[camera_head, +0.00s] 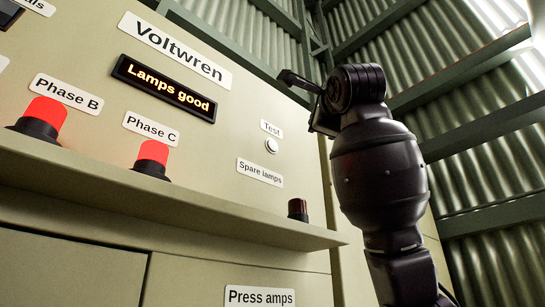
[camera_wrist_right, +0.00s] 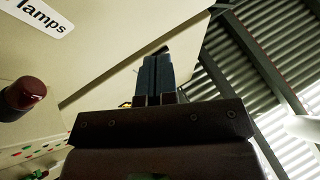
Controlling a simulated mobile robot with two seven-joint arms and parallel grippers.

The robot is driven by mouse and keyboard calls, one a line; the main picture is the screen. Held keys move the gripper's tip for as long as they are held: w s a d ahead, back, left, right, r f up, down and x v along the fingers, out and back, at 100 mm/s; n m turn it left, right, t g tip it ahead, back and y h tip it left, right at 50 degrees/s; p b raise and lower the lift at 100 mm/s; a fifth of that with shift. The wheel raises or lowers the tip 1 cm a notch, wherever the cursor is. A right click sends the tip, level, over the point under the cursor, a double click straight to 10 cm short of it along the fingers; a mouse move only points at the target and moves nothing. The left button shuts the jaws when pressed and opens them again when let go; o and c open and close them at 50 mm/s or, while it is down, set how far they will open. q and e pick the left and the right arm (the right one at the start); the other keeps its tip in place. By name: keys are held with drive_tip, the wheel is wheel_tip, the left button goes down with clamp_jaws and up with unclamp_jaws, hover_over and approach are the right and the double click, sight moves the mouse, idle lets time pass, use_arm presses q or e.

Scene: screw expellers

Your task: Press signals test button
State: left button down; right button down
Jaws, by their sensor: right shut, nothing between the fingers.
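A round white button (camera_head: 271,146) is on the cream panel (camera_head: 215,130) in the head view, under a label reading "Test" (camera_head: 271,128). A display (camera_head: 164,88) higher on the panel reads "Lamps good". My right gripper (camera_head: 285,76) is above and slightly right of the button, apart from it in the picture; its distance from the panel is hard to tell. In the right wrist view its fingers (camera_wrist_right: 158,62) are together and empty, and the button does not show there. My left gripper is in neither view.
Lit red lamps (camera_head: 152,158) (camera_head: 43,118) labelled "Phase C" and "Phase B" stand on a ledge (camera_head: 200,205). A dark lamp (camera_head: 298,209) sits at its right end and also shows in the wrist view (camera_wrist_right: 25,93). Corrugated walls and beams (camera_head: 470,130) lie right.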

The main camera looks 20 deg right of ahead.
sight(273, 145)
drive_tip(key=shift+w+a, duration=0.1)
drive_tip(key=shift+w, duration=0.15)
drive_tip(key=w+a+p, duration=0.3)
drive_tip(key=w, duration=0.5)
drive_tip(key=shift+w+p, duration=0.2)
drive_tip(key=shift+p, duration=0.1)
idle(2.1)
drive_tip(key=shift+w, duration=0.15)
